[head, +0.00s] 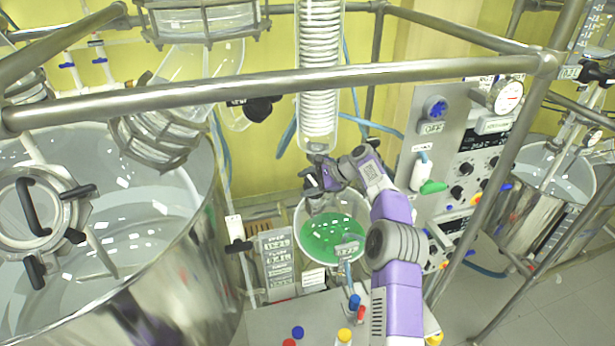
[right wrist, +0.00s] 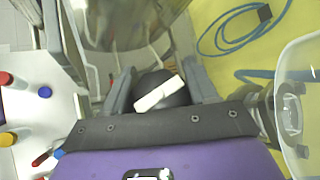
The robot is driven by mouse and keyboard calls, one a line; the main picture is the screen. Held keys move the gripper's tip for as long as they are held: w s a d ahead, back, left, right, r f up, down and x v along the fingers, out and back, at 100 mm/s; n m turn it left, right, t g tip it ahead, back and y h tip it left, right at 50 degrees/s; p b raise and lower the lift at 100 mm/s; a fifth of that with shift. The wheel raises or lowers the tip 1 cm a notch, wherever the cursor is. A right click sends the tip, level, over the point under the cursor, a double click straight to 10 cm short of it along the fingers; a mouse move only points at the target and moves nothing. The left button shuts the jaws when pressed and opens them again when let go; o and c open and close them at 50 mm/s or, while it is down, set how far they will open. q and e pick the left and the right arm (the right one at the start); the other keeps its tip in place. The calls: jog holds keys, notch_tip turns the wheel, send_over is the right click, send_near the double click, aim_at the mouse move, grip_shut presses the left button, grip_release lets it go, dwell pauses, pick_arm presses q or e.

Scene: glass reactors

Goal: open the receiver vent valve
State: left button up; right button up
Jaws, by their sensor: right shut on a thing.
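The receiver is a glass vessel (head: 304,222) holding green liquid, below the coiled condenser in the head view. My right arm reaches in from the lower right, and my right gripper (head: 314,184) is at the top of the receiver. In the right wrist view the gripper's two fingers stand on either side of a round black knob with a white bar across it (right wrist: 162,92), and they are shut on it. The knob looks like the vent valve's handle; in the head view the gripper mostly hides it. The white bar lies aslant in the wrist view. My left gripper is not in view.
A metal rail (head: 300,85) crosses in front of the condenser (head: 320,60). A large reactor vessel (head: 170,270) stands at left, and a control panel (head: 435,135) at right. A bench (head: 270,325) with colored-capped bottles is in front. Blue hoses (right wrist: 225,40) hang near the wall.

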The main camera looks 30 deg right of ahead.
jog(key=shift+s+f+n+g+p, duration=0.1)
jog(key=shift+f+n+g+p, duration=0.1)
jog(key=shift+n+g+p, duration=0.55)
dwell(0.6)
jog(key=o, duration=1)
jog(key=shift+c, duration=0.2)
jog(key=shift+r, duration=0.1)
